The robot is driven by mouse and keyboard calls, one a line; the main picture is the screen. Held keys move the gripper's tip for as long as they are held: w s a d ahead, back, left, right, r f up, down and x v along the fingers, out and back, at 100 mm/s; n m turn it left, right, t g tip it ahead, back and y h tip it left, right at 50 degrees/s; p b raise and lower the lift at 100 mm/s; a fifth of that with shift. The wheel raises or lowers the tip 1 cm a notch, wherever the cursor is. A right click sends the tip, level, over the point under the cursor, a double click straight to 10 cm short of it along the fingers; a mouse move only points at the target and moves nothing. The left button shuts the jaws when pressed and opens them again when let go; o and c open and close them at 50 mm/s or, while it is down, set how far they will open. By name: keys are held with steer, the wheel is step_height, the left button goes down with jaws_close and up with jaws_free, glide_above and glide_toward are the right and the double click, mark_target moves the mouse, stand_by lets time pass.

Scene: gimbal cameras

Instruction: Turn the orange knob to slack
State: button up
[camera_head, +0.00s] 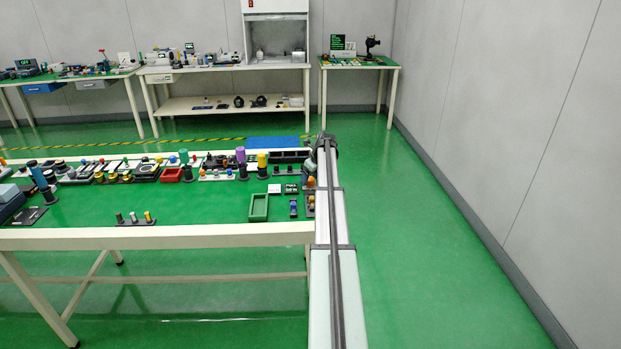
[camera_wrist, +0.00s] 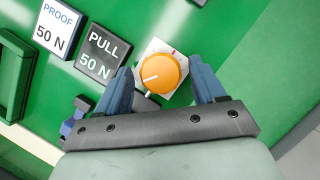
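The orange knob (camera_wrist: 158,75) sits on a white square plate (camera_wrist: 176,49) with a red mark at its upper edge. A white line on the knob points to the lower left, away from the red mark. In the head view the knob (camera_head: 311,182) shows small beside my arm. My gripper (camera_wrist: 160,66) is open, its blue fingers on either side of the knob with a gap at each side. A dark part shows below the knob, partly hidden by the gripper body. I see no label reading slack.
A white PROOF 50 N sign (camera_wrist: 57,25) and a black PULL 50 N sign (camera_wrist: 101,52) stand left of the knob. A green tray (camera_head: 259,208) and a small blue object (camera_head: 293,208) are nearby. The table's right edge is close; the floor beyond is clear.

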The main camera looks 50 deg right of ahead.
steer(key=c, duration=0.9)
